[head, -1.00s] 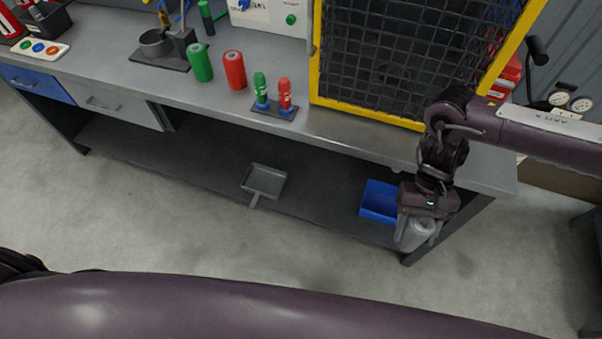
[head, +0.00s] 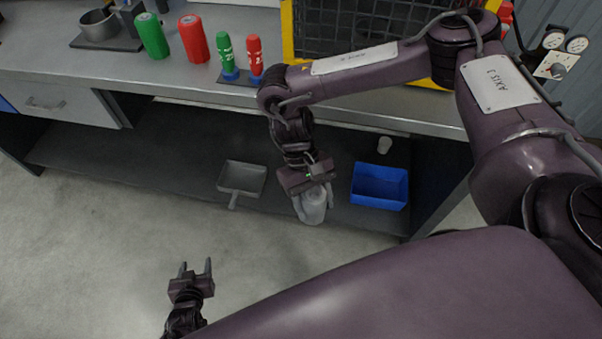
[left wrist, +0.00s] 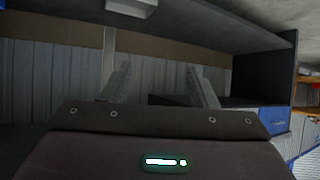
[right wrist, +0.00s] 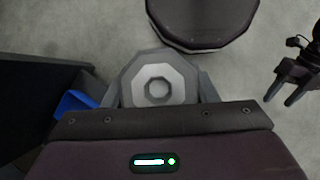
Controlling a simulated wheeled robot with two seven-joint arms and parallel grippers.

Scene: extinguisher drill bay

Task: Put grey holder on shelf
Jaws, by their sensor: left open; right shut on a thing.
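My right gripper (head: 313,190) is shut on the grey holder (head: 313,206), a light grey, round piece. It hangs below the jaws and overlaps the front edge of the low shelf (head: 150,165) in the head view; I cannot tell its height against the shelf. In the right wrist view the holder (right wrist: 157,85) shows a many-sided rim with a round centre between the fingers. My left gripper (head: 196,268) is open and empty over the floor, in front of the shelf. Its spread fingers also show in the left wrist view (left wrist: 160,88).
A grey dustpan (head: 242,178) lies on the shelf left of my right gripper. The workbench top (head: 150,75) overhangs the shelf. Shelf left of the dustpan is clear.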

